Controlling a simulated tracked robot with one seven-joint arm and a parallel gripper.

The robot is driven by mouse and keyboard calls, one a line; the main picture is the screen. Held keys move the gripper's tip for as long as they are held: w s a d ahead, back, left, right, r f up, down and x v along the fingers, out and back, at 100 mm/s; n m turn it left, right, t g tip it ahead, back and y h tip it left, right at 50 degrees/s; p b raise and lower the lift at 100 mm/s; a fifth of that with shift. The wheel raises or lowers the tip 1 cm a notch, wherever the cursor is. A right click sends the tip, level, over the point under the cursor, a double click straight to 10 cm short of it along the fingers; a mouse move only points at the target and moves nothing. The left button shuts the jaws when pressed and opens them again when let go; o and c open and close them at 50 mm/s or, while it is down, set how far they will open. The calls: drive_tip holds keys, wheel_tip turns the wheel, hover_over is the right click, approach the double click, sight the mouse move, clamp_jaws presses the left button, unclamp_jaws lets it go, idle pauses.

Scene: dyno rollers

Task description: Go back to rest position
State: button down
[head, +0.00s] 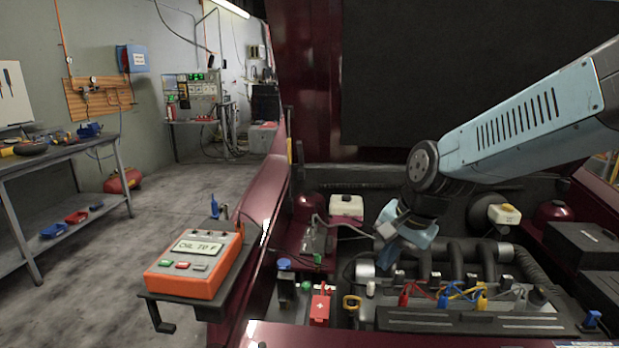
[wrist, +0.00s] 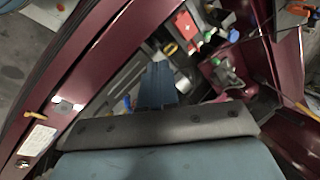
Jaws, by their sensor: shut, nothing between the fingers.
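My arm reaches in from the right over the open engine bay in the head view. My gripper (head: 385,250) points down and to the left above the engine (head: 450,265), near a silver cylinder.
An orange tester (head: 195,262) rests on a tray at the left fender (head: 270,200). A red box (head: 320,308), a yellow ring handle (head: 352,303) and coloured clips (head: 443,298) lie around the engine. The raised dark hood (head: 450,80) stands behind my arm. A workbench (head: 60,160) is at far left.

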drive_tip(key=s+d+r+n+t+h, duration=0.2)
drive_tip(key=s+d+r+n, duration=0.5)
drive_tip(key=s+d+r, duration=0.1)
drive_tip(key=shift+s+d+r+t+h, duration=0.2)
drive_tip(key=shift+s+r+t+h, duration=0.2)
drive_tip(key=shift+s+r, duration=0.3)
drive_tip(key=shift+r, duration=0.1)
